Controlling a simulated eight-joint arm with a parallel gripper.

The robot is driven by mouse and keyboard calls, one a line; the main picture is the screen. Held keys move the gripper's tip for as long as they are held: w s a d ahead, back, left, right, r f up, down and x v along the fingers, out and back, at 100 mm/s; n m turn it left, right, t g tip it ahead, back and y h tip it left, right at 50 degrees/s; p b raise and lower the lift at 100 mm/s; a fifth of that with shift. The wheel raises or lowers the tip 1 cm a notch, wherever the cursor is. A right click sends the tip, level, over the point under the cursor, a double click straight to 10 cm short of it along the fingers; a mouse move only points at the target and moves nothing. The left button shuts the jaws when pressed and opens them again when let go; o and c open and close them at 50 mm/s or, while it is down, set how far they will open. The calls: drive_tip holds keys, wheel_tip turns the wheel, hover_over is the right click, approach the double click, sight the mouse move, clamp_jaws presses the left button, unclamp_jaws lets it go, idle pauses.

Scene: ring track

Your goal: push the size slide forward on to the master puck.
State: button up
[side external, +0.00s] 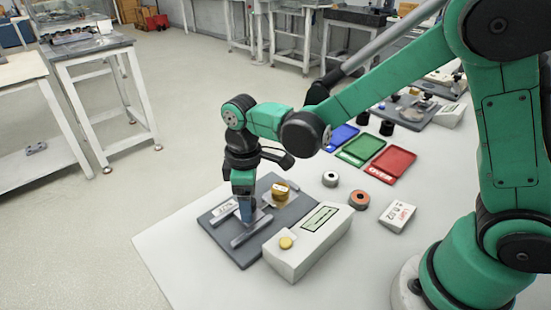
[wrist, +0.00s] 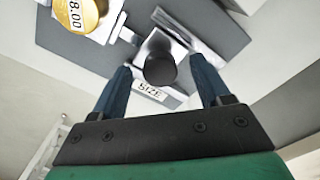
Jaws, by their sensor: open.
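The size slide (wrist: 178,48) is a light metal block with a dark round knob (wrist: 160,68), beside a "SIZE" label (wrist: 150,92) on the grey base plate (side external: 238,258). The master puck (wrist: 78,14) is gold, marked "8.00", and sits on a light seat at the upper left of the wrist view. It also shows in the side view (side external: 281,193), apart from my gripper. My gripper (wrist: 162,80) is open, with its blue fingers on either side of the knob. In the side view my gripper (side external: 246,212) points down over the plate and hides much of the slide.
A light box (side external: 310,245) with a display and yellow button stands right beside the plate. Two rings, grey (side external: 330,179) and copper-coloured (side external: 359,200), and a white labelled block (side external: 397,216) lie farther right. Blue (side external: 341,138), green (side external: 360,150) and red (side external: 390,166) trays stand behind.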

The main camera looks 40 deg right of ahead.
clamp_jaws()
idle(1.4)
